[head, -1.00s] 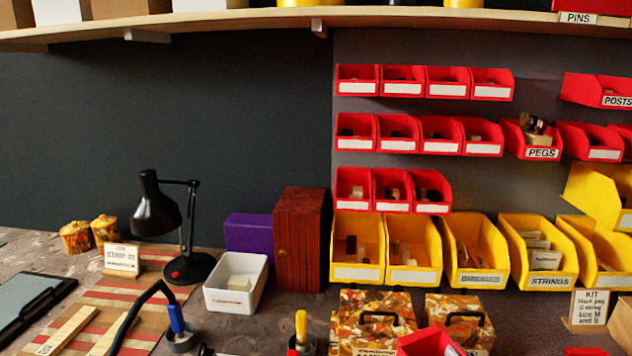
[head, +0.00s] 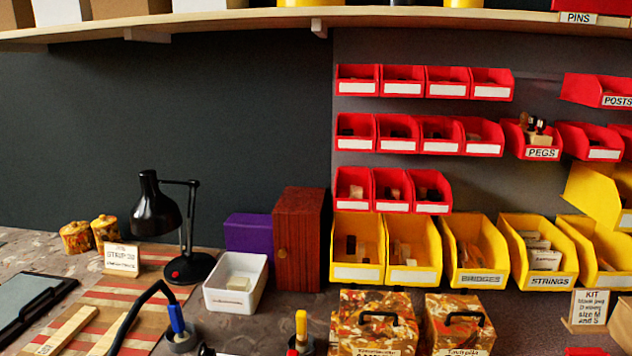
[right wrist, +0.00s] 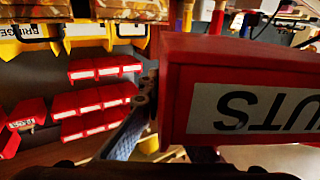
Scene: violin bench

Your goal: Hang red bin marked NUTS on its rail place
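The red bin marked NUTS (right wrist: 235,90) fills the right of the right wrist view, very close to the camera. Its white label (right wrist: 255,108) appears upside down and is cut off by the frame edge. One finger of my right gripper (right wrist: 146,98) lies against the bin's left edge; the other finger is hidden, and the bin appears held. In the head view, neither gripper shows. Red bins hang in rows on the grey wall panel, with an open gap (head: 538,88) in the top row left of the POSTS bin (head: 612,97).
Below the red rows stand yellow bins, including STRINGS (head: 540,255). A shelf (head: 230,20) runs overhead. Two patterned boxes with handles (head: 378,318) (head: 460,322), a white tray (head: 237,300), a wooden box (head: 300,240) and a black lamp (head: 157,212) crowd the bench.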

